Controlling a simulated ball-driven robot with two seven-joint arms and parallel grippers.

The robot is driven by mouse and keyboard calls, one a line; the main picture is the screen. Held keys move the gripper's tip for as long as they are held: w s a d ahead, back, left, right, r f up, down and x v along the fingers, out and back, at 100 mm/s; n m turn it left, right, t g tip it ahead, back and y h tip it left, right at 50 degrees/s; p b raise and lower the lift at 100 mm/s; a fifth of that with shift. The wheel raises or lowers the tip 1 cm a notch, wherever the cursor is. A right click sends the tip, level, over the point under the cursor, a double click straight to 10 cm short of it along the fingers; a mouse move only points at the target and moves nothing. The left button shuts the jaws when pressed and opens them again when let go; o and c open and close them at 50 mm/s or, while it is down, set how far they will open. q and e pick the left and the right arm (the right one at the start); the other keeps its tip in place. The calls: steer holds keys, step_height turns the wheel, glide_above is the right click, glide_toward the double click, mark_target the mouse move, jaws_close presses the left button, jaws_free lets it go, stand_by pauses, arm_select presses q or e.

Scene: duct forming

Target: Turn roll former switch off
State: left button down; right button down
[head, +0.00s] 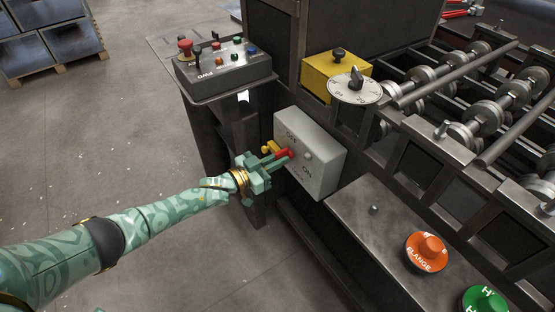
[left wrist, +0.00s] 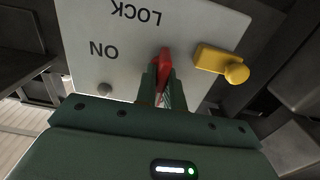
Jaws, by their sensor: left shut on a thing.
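The roll former switch is a pale grey box (head: 318,180) on the machine's side, marked OFF near its top and ON lower down. Its red handle (head: 285,154) is at the box's left part in the head view. My left gripper (head: 276,161) is shut on this red handle. In the left wrist view the red handle (left wrist: 165,60) stands between the two fingers. The box face (left wrist: 130,45) shows ON and LOCK upside down there; OFF is not seen. A yellow piece (left wrist: 218,62) sits beside the handle. My right gripper is not in view.
A control panel (head: 225,72) with several buttons stands above left of the switch. A yellow block (head: 325,75) with a dial (head: 354,88) is above it. Orange (head: 427,252) and green (head: 485,300) knobs are lower right. Rollers (head: 470,130) lie right. Floor at left is open.

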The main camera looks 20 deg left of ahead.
arm_select(q)
steer(key=c, duration=1.5)
jaws_free()
steer(key=shift+s+a, duration=0.1)
